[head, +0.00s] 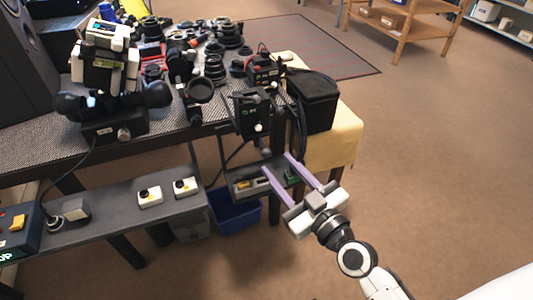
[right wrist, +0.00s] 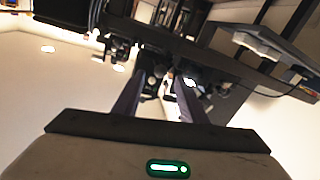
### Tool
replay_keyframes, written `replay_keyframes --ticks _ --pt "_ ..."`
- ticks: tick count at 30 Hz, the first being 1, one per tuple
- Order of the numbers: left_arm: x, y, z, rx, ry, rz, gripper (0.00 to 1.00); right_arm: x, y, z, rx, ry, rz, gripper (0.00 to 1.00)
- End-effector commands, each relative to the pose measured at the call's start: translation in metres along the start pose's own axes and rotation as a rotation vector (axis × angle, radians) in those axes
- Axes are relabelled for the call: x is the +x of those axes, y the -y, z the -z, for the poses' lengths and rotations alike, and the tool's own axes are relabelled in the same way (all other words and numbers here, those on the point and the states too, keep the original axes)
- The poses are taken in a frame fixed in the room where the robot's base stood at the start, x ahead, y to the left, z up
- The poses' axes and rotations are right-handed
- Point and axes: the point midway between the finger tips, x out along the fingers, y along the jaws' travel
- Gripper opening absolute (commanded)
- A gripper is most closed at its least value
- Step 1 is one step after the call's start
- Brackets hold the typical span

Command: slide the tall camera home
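A black upright camera-like unit (head: 250,112) with a white knob stands at the front right of the cluttered table; I cannot tell for sure that it is the tall camera. Below it hangs a dark tray (head: 243,194) with small yellow, white and green pieces. My right gripper (head: 276,162) is open, its two lavender fingers apart and reaching over the tray's right part. In the right wrist view the fingers (right wrist: 158,85) are also spread, with nothing clearly held between them; dark, blurred parts lie beyond. My left gripper is not in view.
A black box-shaped bag (head: 314,101) sits right of the unit, above a yellow cloth (head: 345,137). Lens parts (head: 213,68) crowd the table. A lower shelf (head: 115,217) holds small white boxes. A blue bin (head: 235,213) stands below.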

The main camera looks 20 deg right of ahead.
Motion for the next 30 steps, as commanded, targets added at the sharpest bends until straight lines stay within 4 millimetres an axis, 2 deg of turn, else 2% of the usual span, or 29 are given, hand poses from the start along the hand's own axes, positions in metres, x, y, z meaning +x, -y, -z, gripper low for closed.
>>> replay_keyframes --ticks 3,9,14,22,29,30 --pt "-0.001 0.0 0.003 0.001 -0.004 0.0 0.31 0.025 -0.001 0.002 0.004 -0.003 -0.002 0.38" --pt "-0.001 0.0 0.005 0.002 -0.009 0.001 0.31 0.053 0.0 0.001 0.003 0.0 0.001 0.38" --pt "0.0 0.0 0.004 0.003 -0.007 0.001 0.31 0.063 0.001 0.0 0.002 0.001 0.002 0.38" --pt "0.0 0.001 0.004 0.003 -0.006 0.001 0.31 0.064 0.001 -0.001 0.001 0.002 0.003 0.38" --pt "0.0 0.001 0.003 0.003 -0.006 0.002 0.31 0.064 0.001 -0.001 0.001 0.002 0.003 0.01" --pt "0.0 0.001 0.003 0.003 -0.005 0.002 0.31 0.064 0.001 -0.001 0.001 0.002 0.003 0.0"
